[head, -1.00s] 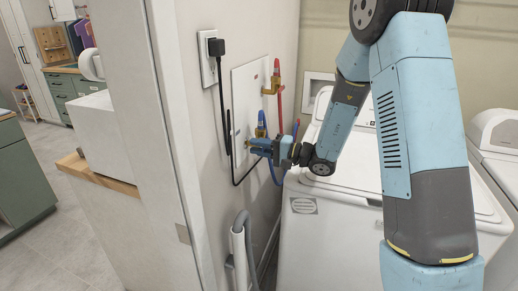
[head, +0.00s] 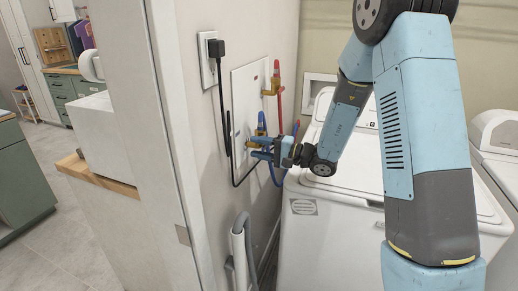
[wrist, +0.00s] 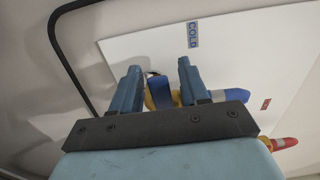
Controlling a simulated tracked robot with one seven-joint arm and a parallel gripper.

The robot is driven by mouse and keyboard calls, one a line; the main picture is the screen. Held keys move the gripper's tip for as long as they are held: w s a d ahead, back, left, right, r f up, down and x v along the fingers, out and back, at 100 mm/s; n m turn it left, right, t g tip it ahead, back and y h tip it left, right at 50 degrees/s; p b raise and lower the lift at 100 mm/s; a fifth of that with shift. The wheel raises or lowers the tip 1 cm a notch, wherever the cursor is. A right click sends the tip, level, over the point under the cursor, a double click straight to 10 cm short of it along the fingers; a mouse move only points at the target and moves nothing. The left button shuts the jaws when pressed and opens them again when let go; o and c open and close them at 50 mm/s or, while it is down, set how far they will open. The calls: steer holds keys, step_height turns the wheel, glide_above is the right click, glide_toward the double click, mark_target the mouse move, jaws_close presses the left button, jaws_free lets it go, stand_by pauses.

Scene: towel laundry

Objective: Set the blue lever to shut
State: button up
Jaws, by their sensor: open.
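More blue shows behind the right finger. A COLD label (wrist: 193,35) is on the panel above.
A black cord (head: 222,90) hangs from an outlet on the left. A grey hose (head: 246,240) is below. A white washer (head: 335,225) stands at right under my arm.

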steer(key=v, duration=1.3)
steer(key=shift+d, duration=0.3)
steer(key=s+a+r+n+g+h, duration=0.1)
steer(key=s+r+n+g+h, duration=0.2)
steer(key=s, duration=0.5)
steer(key=s+r+n+g+h, duration=0.2)
steer(key=s+r+g+h, duration=0.15)
steer(key=s, duration=0.55)
steer(key=s+d+r+t+h, duration=0.6)
steer(key=s+d+r+h, duration=0.2)
steer(key=d, duration=0.4)
steer(key=shift+s+r+m+h, duration=0.15)
steer(key=shift+s+m+h, duration=0.3)
steer(key=shift+h, duration=0.8)
